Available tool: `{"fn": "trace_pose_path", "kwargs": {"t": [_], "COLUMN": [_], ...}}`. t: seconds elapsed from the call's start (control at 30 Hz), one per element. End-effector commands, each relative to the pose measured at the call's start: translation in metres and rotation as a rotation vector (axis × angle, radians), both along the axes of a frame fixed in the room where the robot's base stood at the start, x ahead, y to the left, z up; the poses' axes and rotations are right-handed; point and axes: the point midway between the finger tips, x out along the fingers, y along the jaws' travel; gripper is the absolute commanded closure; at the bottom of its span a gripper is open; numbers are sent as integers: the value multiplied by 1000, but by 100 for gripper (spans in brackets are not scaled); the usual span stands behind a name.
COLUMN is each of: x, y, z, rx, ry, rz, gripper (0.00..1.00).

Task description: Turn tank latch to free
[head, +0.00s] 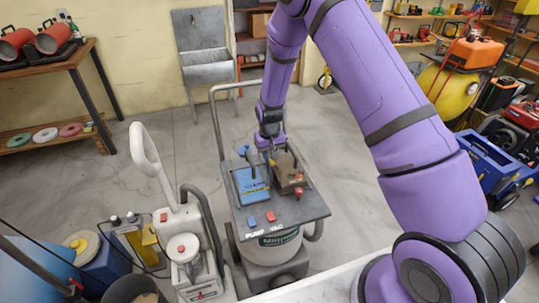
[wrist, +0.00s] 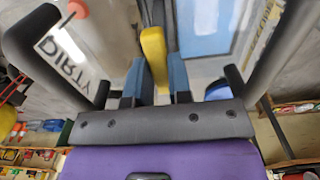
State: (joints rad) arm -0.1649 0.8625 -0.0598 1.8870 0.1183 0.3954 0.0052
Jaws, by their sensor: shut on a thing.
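My gripper (head: 268,143) is over the top of a wheeled machine with a grey deck (head: 300,211). In the wrist view my gripper (wrist: 155,86) has blue finger pads on both sides of a yellow bar (wrist: 153,52), which looks like the tank latch. The jaws are shut on this bar. The bar runs away from the gripper, beside a blue panel (wrist: 206,28). In the head view the grasped part is hidden by or too small at the gripper. The latch's marked positions cannot be read.
A white machine (head: 183,250) stands at left. Open floor lies behind.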

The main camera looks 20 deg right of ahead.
Motion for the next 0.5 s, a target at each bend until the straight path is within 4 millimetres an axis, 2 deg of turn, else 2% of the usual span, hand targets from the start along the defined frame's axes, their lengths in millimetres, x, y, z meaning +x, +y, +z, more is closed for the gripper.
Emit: {"fn": "trace_pose_path", "kwargs": {"t": [0.37,0.4,0.47,0.5], "x": [0,0,0,0], "y": [0,0,0,0], "z": [0,0,0,0], "rx": [0,0,0,0], "ry": [-1,-1,-1,-1], "rz": [6,6,5,5], "gripper": [100,72,58,55]}}
